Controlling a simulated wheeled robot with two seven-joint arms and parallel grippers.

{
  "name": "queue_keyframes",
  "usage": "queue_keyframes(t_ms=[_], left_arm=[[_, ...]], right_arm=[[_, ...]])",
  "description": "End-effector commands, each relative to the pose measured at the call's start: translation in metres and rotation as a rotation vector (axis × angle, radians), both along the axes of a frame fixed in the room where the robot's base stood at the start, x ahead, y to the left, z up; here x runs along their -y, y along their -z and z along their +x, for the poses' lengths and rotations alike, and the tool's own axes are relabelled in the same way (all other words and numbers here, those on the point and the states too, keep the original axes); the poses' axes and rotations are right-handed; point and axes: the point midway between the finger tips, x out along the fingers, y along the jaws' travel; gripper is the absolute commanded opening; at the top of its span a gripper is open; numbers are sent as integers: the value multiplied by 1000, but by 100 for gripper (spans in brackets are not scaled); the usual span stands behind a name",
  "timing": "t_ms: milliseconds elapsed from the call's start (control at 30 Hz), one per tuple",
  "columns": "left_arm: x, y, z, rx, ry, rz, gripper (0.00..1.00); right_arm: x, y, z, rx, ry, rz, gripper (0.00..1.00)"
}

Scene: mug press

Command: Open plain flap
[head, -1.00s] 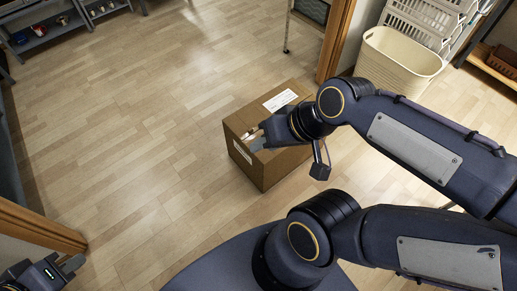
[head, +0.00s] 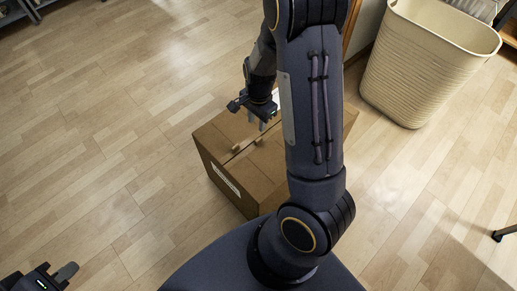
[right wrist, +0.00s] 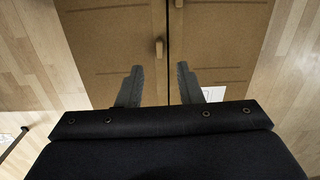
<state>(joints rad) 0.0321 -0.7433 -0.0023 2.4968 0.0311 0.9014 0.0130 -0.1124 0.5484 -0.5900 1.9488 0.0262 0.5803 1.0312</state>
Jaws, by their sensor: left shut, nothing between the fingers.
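A brown cardboard box (head: 212,148) stands on the floor, its top flaps lying closed along a central seam. The near flap (head: 262,168) looks plain; it is the left panel in the right wrist view (right wrist: 100,60). A small tan tab (head: 243,145) sits at the seam, also in the right wrist view (right wrist: 159,48). The other flap (right wrist: 225,45) bears a white label (right wrist: 208,93). My right gripper (head: 264,122) is over the box top, its fingers apart (right wrist: 158,75) with the seam between them, holding nothing. My left gripper (head: 62,275) is shut and empty, far from the box.
A cream basket (head: 420,70) stands on the floor to the right of the box. My right arm hides part of the box. Wooden floor (head: 100,130) left of the box is clear. A dark leg (head: 505,232) shows at the right edge.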

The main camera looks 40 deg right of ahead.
Motion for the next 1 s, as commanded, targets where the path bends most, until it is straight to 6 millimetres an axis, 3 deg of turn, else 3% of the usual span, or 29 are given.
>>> queue_keyframes(t_ms=[33, 267, 600, 1000], left_arm=[[0, 13, 0, 0, 0, 0, 0], [0, 25, 0, 0, 0, 0, 0], [0, 48, 0, 0, 0, 0, 0], [0, 52, 0, 0, 0, 0, 0]], right_arm=[[3, 20, 1, -13, 16, -15, 33], [9, 45, 3, -26, 47, -39, 33], [9, 97, 2, -26, 45, -37, 33], [8, 108, 3, -24, 44, -37, 33]])
